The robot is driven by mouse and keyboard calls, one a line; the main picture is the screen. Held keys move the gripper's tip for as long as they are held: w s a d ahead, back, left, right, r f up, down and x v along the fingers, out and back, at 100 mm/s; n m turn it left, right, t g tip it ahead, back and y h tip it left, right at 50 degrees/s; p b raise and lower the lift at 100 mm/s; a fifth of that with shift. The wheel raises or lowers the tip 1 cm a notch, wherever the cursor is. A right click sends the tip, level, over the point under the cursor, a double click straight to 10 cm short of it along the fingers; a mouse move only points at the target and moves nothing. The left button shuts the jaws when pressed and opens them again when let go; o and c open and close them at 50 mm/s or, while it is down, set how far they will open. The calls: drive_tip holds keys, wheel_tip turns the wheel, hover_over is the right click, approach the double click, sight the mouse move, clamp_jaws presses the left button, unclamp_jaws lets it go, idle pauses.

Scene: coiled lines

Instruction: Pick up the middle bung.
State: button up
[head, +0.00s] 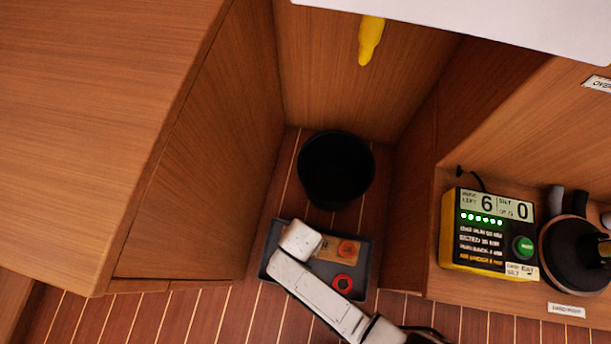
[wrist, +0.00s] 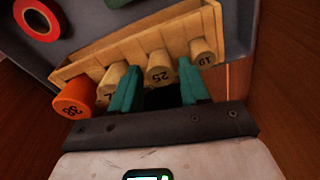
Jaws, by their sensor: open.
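In the wrist view a wooden rack (wrist: 130,45) holds a row of bungs. From left they are an orange one marked 38 (wrist: 75,97), a tan one (wrist: 111,82) with its number partly hidden by a finger, a tan one marked 25 (wrist: 160,68) and a small tan one marked 19 (wrist: 203,53). My gripper (wrist: 160,75) is open. Its green fingers point at the rack, one on each side of bung 25. I cannot tell whether they touch it. In the head view my white arm hides most of the rack; an orange bung (head: 347,247) shows.
The rack lies in a dark grey tray (head: 366,262) with a red ring (head: 343,284). A black bucket (head: 336,168) stands behind it. Wooden walls close in on the left and right. A yellow device (head: 488,232) sits on a shelf at right.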

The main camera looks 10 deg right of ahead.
clamp_jaws()
idle(0.4)
wheel_tip(320, 180, up, 10)
drive_tip(key=p, duration=0.6)
drive_tip(key=shift+r, duration=0.15)
idle(0.4)
